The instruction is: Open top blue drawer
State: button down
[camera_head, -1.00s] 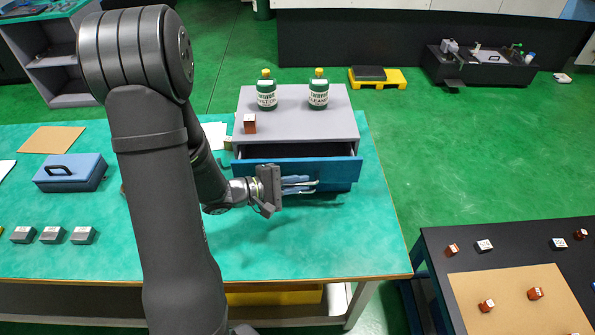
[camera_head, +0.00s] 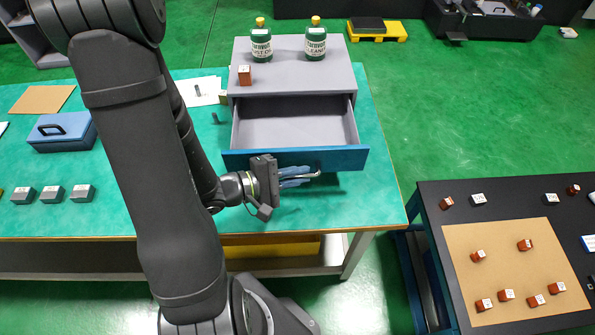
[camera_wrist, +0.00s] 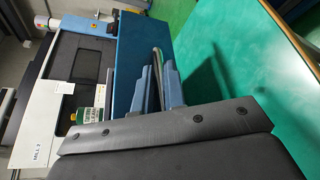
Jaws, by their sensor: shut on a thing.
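The top blue drawer (camera_head: 240,160) is pulled far out of the grey cabinet (camera_head: 292,78). Its grey inside is in view and looks empty. My gripper (camera_head: 312,176) is at the front of the blue drawer face, shut on the drawer handle (camera_head: 316,175). In the wrist view, the blue drawer front (camera_wrist: 138,60) stands left of my gripper's blue fingers (camera_wrist: 160,82), with the handle between them. The fingers hide part of the handle.
Two green bottles (camera_head: 261,45) (camera_head: 315,43) and a small brown block (camera_head: 245,75) stand on the cabinet top. A blue toolbox (camera_head: 62,132) and several grey blocks (camera_head: 52,194) are at the left of the green table (camera_head: 130,222). Free table lies right of the drawer.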

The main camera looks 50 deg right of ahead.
jog(key=c, duration=1.5)
grip_release()
jog(key=shift+v, duration=8.7)
jog(key=shift+x, duration=7.05)
